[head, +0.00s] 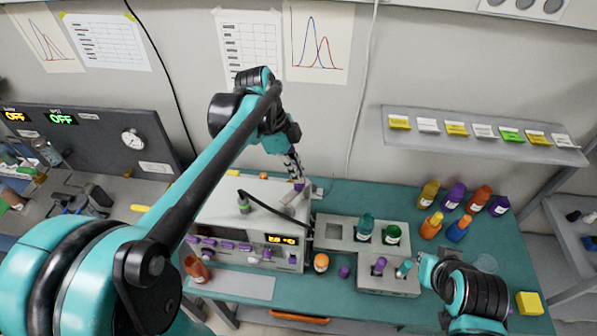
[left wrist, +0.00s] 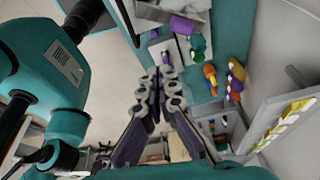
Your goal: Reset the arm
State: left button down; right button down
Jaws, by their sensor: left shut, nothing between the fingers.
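My left arm reaches across the head view from the lower left. My left gripper (head: 298,183) is shut and empty, pointing down by the back right corner of the grey classifier machine (head: 225,208). I cannot tell whether it touches the machine. In the left wrist view, the fingers of my left gripper (left wrist: 161,75) are together with nothing between them. Part of my right arm shows at the lower right of the head view, over the table. Its gripper fingers do not show.
A grey holder (head: 335,240) with bottles stands right of the machine on the green table (head: 400,315). Several coloured bottles (head: 455,195) stand at the back right. A yellow block (head: 529,303) lies at the right edge. A labelled shelf (head: 480,142) is on the wall.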

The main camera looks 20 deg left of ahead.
pick_arm(q)
jog(key=shift+s+d, duration=0.1)
jog(key=shift+s, duration=0.1)
jog(key=s+a+f+n+t+y, duration=0.2)
jog(key=s+f+n+t, duration=0.15)
jog(key=s+n, duration=0.4)
jog(key=s+a+f+n+t+y, duration=0.15)
jog(key=s+n+t, duration=0.25)
jog(key=n, duration=0.7)
notch_tip(320, 180, down, 20)
jog(key=b, duration=2)
jog(key=shift+s+d+m, duration=0.15)
jog(key=shift+d+m, duration=0.1)
jog(key=shift+m, duration=0.1)
jog(key=shift+f, duration=0.1)
